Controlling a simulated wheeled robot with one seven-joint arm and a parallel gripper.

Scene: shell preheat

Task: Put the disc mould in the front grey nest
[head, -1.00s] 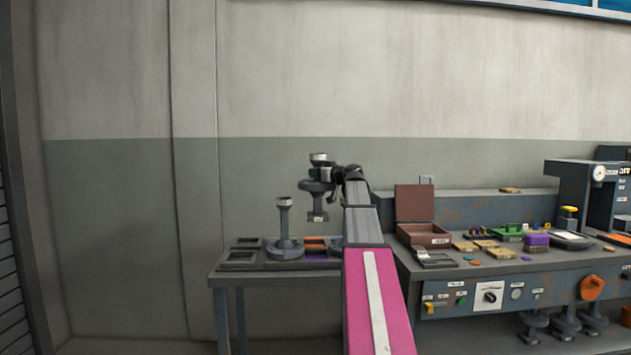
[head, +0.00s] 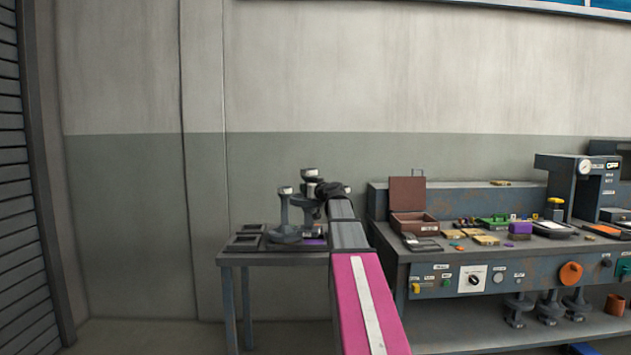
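My gripper (head: 321,189) is above the right part of the small side table, shut on a dark grey piece with a pale cap, which I take for the disc mould (head: 310,174). The mould is upright, its lower part close to the table and overlapping other things, so I cannot tell whether it touches. Two grey square nests lie at the table's left: a rear one (head: 248,229) and a front one (head: 242,243). Both look empty. My gripper is to the right of them. The fingertips are small and partly hidden.
A grey stemmed piece with a wide round base (head: 285,236) stands between the grey nests and my gripper. A purple nest (head: 315,242) is at the table's right. The workbench (head: 440,262) with a brown open box (head: 414,225) stands to the right.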

